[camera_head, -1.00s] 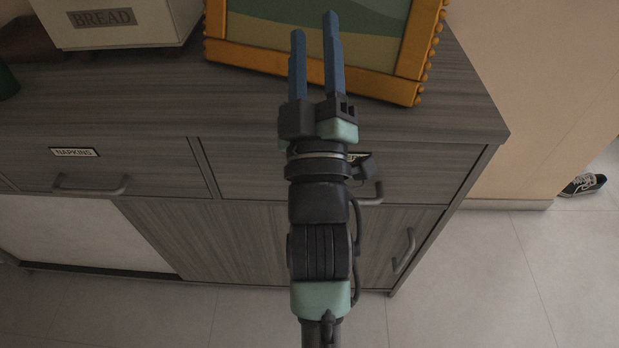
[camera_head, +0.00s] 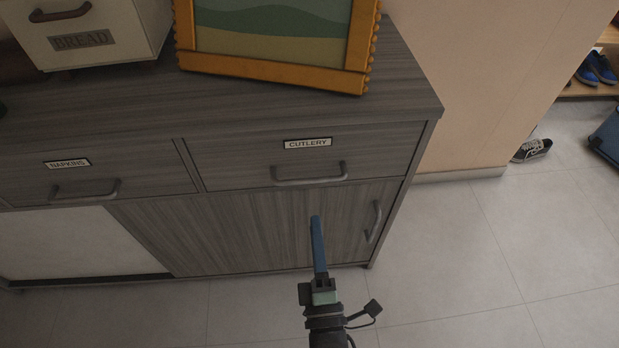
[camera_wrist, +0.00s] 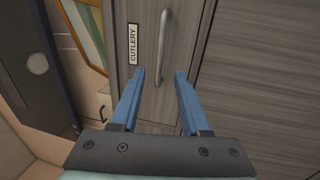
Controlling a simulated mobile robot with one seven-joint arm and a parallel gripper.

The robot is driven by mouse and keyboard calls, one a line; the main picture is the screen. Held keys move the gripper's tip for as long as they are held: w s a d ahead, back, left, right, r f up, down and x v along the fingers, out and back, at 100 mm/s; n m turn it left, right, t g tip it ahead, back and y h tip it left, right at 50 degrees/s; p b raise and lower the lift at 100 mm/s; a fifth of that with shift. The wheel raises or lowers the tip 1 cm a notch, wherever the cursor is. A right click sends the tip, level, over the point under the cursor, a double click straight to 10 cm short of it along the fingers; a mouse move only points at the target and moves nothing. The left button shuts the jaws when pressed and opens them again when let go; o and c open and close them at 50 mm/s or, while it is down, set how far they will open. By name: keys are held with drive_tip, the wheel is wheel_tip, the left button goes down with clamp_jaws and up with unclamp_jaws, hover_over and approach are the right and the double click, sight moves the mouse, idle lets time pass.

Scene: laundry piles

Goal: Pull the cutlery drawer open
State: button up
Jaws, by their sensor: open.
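The cutlery drawer (camera_head: 240,165) is the right-hand drawer of a grey wood-grain sideboard, with a "CUTLERY" label (camera_head: 307,143) above its grey bar handle (camera_head: 309,174). The drawer front looks flush with the cabinet. My gripper (camera_head: 317,220) is below the handle in the head view and apart from it. In the wrist view, my gripper's blue fingers (camera_wrist: 158,78) are open and empty, with the handle (camera_wrist: 163,38) ahead between and beyond their tips. The label (camera_wrist: 133,44) lies to the handle's left there. One finger largely hides the other in the head view.
A napkins drawer (camera_head: 130,179) with its own handle is at the left. Below the cutlery drawer is a cupboard door with a handle (camera_head: 374,221). A bread box (camera_head: 85,35) and an orange-framed picture (camera_head: 270,75) stand on top. Floor in front is clear.

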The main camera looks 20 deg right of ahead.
sight(310, 179)
drive_tip(key=b+x, duration=0.2)
drive_tip(key=x, duration=0.9)
drive_tip(key=shift+c, duration=0.3)
clamp_jaws()
idle(0.9)
